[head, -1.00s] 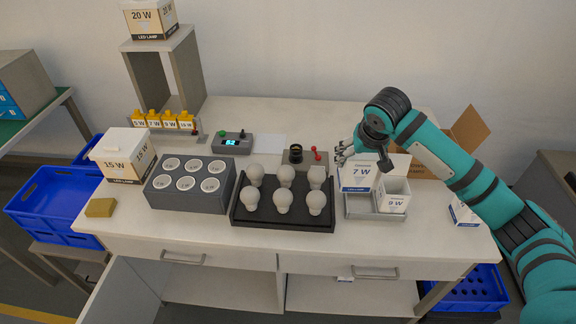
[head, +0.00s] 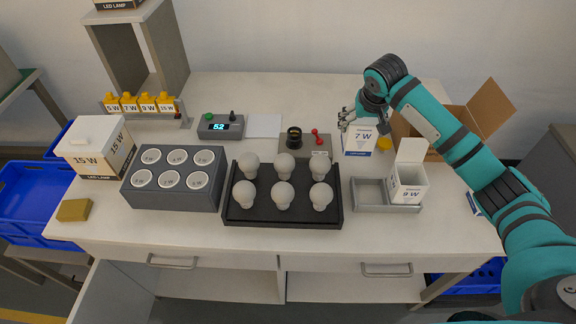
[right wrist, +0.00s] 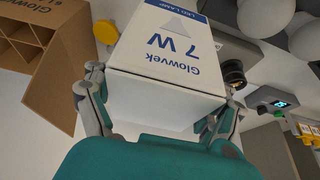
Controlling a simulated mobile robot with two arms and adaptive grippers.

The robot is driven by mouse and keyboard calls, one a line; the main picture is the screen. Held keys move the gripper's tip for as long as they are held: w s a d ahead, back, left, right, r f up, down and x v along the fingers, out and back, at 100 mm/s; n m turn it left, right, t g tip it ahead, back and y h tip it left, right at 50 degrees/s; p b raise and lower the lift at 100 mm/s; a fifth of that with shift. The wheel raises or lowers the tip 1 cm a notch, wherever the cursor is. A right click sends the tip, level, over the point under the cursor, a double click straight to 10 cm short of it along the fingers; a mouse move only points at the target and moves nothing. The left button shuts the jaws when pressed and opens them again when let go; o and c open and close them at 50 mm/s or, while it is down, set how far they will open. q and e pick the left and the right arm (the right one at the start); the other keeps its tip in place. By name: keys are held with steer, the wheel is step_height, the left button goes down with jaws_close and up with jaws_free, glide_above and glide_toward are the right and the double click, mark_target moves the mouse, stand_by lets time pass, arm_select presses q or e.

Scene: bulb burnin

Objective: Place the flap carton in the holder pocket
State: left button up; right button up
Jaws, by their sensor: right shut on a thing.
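A white and blue 7 W carton (head: 359,140) is held by my right gripper (head: 357,119) behind the holder, over the back right of the bench. In the right wrist view the carton (right wrist: 165,65) sits between the two fingers (right wrist: 160,105), its print upside down. I cannot tell whether its base touches the bench. The grey holder (head: 375,209) has an empty left pocket. A white 9 W carton (head: 407,187) stands in its right pocket with its flap raised. My left gripper is not in view.
A black tray of several bulbs (head: 283,219) lies left of the holder, with a grey socket block (head: 172,196) beyond. An open cardboard box (head: 455,122) and a yellow round thing (head: 384,143) are right of the held carton. A dark-capped fixture (head: 294,138) stands to its left.

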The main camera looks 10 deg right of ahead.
mark_target(355, 147)
steer(key=shift+w+f, duration=0.2)
steer(key=shift+f, duration=0.3)
step_height(355, 147, down, 8)
steer(key=shift+s+f+p, duration=0.15)
steer(key=shift+p, duration=0.7)
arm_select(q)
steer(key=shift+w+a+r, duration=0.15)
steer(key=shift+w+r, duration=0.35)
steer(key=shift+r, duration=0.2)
arm_select(e)
steer(key=shift+f, duration=0.45)
steer(key=shift+f, duration=0.1)
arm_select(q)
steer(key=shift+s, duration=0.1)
arm_select(e)
steer(key=o, duration=0.9)
